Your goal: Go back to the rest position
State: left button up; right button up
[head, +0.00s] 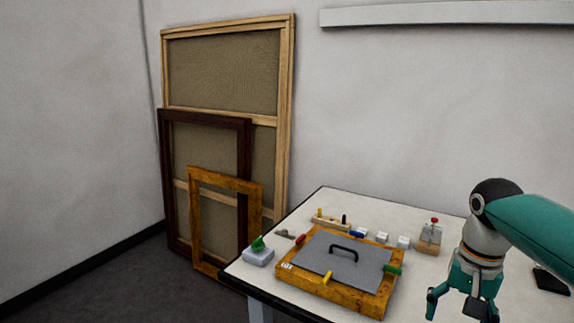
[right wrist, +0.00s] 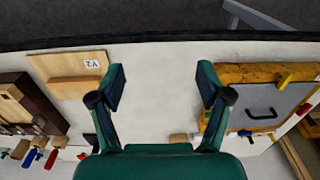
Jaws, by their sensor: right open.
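My right gripper (head: 464,306) hangs over the right part of the table in the head view, fingers down. In the right wrist view it is open (right wrist: 160,84), with only bare white tabletop between its fingers. The right finger overlaps the edge of the gilt wooden frame (right wrist: 228,75) in that view; I see no grip on it. In the head view the frame (head: 353,299) lies flat on the table, left of the gripper, with a grey plate (head: 322,259) and black handle on it. My left gripper is not in view.
The white table (head: 335,197) also holds a green-topped block (head: 258,256), small white blocks (head: 382,237) and a red-knobbed stand (head: 430,238). A light wooden board (right wrist: 60,66) lies left of the fingers in the wrist view. Large frames (head: 281,70) lean on the wall.

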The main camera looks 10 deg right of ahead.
jog(key=w+a+f+n+y, duration=0.1)
jog(key=w+a+f, duration=0.1)
jog(key=a+f, duration=0.35)
jog(key=w+a+f+n+p, duration=0.1)
jog(key=a+f+n, duration=0.1)
jog(key=f, duration=0.7)
jog(key=w+a+f+n+y, duration=0.15)
jog(key=a+f, duration=0.25)
jog(key=f, duration=0.4)
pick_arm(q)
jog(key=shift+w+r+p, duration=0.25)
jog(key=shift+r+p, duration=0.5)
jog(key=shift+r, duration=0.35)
pick_arm(e)
jog(key=s+a+f, duration=0.5)
jog(key=s+f, duration=0.3)
jog(key=f, duration=0.1)
jog(key=s+a+f+n+y, duration=0.1)
jog(key=s+a+f, duration=0.5)
jog(key=s+f, duration=0.2)
jog(key=shift+a+f, duration=0.3)
jog(key=shift+f, duration=0.3)
